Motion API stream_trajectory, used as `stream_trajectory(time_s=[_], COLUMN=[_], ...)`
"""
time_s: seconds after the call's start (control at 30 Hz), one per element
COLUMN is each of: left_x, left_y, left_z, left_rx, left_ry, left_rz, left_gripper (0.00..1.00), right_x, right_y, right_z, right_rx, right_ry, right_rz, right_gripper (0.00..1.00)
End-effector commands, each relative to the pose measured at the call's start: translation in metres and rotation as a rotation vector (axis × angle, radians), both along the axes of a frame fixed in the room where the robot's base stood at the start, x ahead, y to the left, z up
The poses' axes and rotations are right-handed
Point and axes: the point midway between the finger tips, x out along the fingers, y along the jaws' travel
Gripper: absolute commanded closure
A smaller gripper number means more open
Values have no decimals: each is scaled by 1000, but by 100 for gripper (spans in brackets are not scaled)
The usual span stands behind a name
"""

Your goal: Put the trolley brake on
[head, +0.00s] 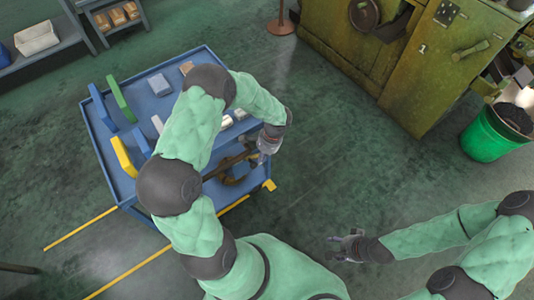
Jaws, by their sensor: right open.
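The blue trolley (139,206) stands at the left, with boxes and coloured pieces on its top tray. A small yellow tab (269,185) sticks out low at its near right corner; it looks like the brake pedal, but I cannot tell whether it is up or down. My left arm crosses over the trolley and hides part of it. My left gripper (264,158) points down by the trolley's right edge, apart from the yellow tab in the picture; its fingers are too small to read. My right gripper (342,246) is open and empty over the floor at the lower middle.
A worn yellow-green machine (365,60) stands at the upper right, with a green bucket (490,136) beside it. Shelving (70,38) is at the upper left. Yellow lines (80,228) mark the floor. The floor between trolley and machine is clear.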

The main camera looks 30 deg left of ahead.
Motion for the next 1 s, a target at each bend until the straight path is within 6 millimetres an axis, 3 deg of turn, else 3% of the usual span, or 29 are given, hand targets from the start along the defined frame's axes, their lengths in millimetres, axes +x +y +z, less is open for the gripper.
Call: stream_trajectory(time_s=[0.37, 0.53, 1.0], left_x=[-2, -12, -6], left_y=[1, 5, 1], left_z=[-1, -7, 2], left_rx=[0, 0, 0], left_ry=[0, 1, -1], left_rz=[0, 2, 1], left_gripper=[100, 100, 100], right_x=[0, 0, 0], right_y=[0, 0, 0], right_z=[0, -1, 5], right_rx=[0, 0, 0], right_ry=[0, 0, 0], right_rz=[0, 0, 0], right_gripper=[44, 44, 44])
